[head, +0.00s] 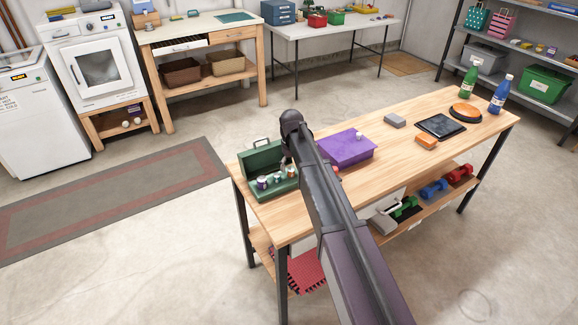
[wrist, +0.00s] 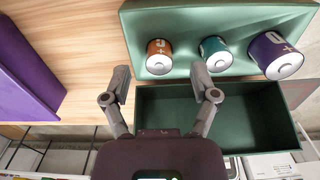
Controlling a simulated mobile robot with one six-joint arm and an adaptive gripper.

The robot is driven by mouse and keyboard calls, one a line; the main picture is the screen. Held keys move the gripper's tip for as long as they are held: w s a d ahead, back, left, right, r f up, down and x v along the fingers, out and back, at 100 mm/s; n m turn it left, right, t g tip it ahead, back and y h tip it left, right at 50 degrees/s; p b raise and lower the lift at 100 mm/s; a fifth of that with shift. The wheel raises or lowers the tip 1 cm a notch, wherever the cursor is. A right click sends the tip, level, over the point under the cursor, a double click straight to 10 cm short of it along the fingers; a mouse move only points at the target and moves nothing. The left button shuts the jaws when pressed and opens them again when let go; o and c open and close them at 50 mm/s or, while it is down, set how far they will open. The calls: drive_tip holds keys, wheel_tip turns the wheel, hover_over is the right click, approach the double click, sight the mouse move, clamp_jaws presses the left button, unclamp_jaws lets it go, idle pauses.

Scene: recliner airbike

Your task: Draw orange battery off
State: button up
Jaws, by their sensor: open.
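The orange battery (wrist: 158,57) stands on the pale green part of an opened green case (wrist: 225,15), at the left end of a row. A teal battery (wrist: 215,54) and a larger purple battery (wrist: 275,55) stand to its right. In the wrist view my gripper (wrist: 161,76) is open and empty, its fingertips just below the orange battery in the picture, one to either side. I cannot tell its height above the battery. In the head view my gripper (head: 289,162) is at the case, whose upright part (head: 257,158) has a handle. My arm partly hides the case there.
The case is at the near left end of a wooden workbench (head: 400,158). A purple box (head: 350,146) lies close beside it. An orange block (head: 427,142), grey block (head: 395,120), tablet (head: 440,125) and two bottles are farther right. The green case's dark compartment (wrist: 230,115) looks empty.

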sight(291, 174)
drive_tip(key=shift+f+b, duration=0.9)
drive_tip(key=shift+f, duration=0.3)
clamp_jaws()
